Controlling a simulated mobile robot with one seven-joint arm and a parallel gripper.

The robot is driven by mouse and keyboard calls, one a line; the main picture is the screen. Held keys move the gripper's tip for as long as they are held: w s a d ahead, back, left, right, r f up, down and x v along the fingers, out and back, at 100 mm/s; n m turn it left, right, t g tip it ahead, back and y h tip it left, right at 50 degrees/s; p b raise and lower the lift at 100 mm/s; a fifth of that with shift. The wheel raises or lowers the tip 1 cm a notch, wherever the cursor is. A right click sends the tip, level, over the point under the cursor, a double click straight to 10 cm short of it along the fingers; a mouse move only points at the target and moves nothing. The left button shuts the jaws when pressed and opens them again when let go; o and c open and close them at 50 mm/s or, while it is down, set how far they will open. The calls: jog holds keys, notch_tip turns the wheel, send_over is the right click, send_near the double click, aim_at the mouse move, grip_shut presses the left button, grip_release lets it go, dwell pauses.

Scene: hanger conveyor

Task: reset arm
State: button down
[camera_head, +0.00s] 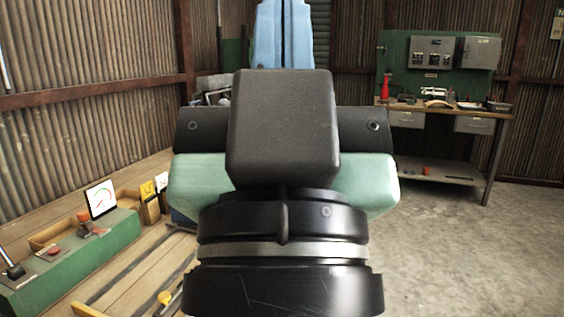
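My gripper (284,30) points up and away from the camera at the top middle of the head view. Its two light blue fingers stand side by side with only a thin dark line between them, so it looks shut. I see nothing held between them, but the tips run out at the top edge. My black and pale green wrist fills the middle of the view below the fingers and hides what lies behind it.
At left, a wooden bench (135,264) carries a green control box (75,262) with a dial gauge (101,199), lever and red button. A workbench (465,112) with tools stands at the back right. Bare concrete floor (480,250) lies at right. Corrugated walls enclose the room.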

notch_tip(320, 180, up, 20)
jog(key=p, duration=1.8)
jog(key=shift+r, duration=0.15)
